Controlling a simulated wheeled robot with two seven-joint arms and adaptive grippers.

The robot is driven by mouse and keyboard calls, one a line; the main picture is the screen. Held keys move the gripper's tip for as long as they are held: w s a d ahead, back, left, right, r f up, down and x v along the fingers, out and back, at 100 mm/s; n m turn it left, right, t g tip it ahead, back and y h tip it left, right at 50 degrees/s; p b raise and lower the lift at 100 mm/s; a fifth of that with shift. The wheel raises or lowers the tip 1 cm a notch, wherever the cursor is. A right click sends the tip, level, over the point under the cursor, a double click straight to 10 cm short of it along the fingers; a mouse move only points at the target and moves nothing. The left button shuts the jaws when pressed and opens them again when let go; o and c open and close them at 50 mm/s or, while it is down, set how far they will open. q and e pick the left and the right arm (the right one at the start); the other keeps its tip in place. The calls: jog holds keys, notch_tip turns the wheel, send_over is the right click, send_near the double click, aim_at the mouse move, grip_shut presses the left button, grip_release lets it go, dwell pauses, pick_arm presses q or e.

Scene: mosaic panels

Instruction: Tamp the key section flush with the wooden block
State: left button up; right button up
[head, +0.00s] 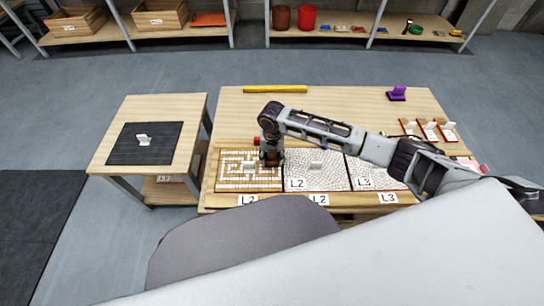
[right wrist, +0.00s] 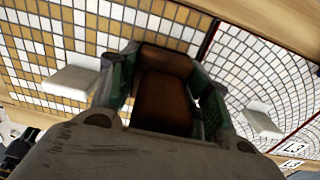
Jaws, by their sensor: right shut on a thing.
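The key section is the panel with an orange and white key pattern (head: 232,183), at the left of the row on the table. A white grip piece stands on it, also seen in the right wrist view (right wrist: 72,80). My right gripper (head: 271,158) is over its right part, pointing down. It is shut on the brown wooden block (right wrist: 165,95), which sits between the fingers. The block is low over the panel's tiles; I cannot tell whether it touches them. My left gripper is not in view.
White-tiled panels marked L2 (head: 318,184) and L3 (head: 368,172) lie to the right. A yellow bar (head: 275,88) lies at the table's back, a purple object (head: 397,93) at back right. A side table with a dark mat (head: 125,150) stands left.

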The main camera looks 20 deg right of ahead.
jog(key=shift+s+f, duration=0.1)
jog(key=shift+f, duration=0.25)
dwell(0.9)
